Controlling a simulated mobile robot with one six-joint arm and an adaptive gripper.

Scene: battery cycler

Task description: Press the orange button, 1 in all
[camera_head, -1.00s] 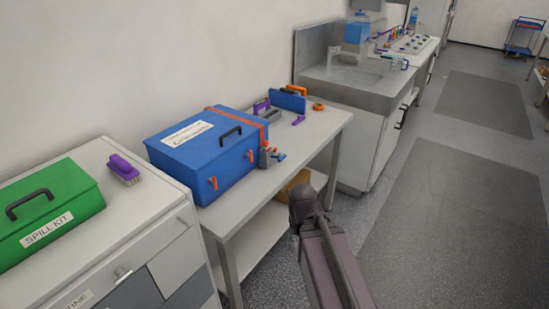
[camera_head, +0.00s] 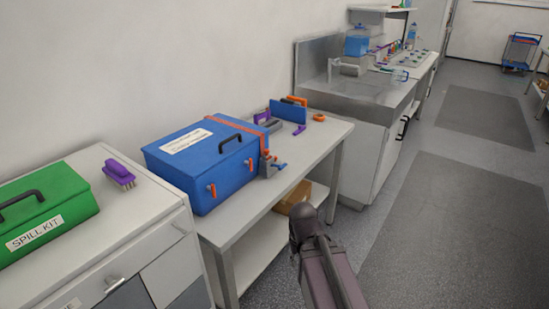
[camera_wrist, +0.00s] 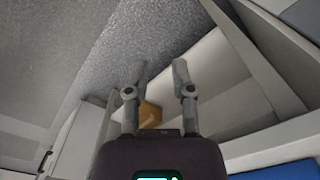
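No orange button can be made out for certain in either view. Small orange parts (camera_head: 319,117) lie at the far end of the table, too small to identify. My arm reaches in from the bottom of the head view, beside the table's right side. In the wrist view my gripper (camera_wrist: 159,72) is open, its two fingers apart with nothing between the tips. Below it are the floor, the lower shelf and a cardboard box (camera_wrist: 150,115). The box also shows in the head view (camera_head: 292,197).
A blue case (camera_head: 235,175) with orange latches stands on the table (camera_head: 225,228). A green spill kit (camera_head: 45,225) and a purple brush (camera_head: 119,173) sit on the left cabinet. A sink unit (camera_head: 350,92) stands beyond. The floor (camera_head: 440,225) at right is clear.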

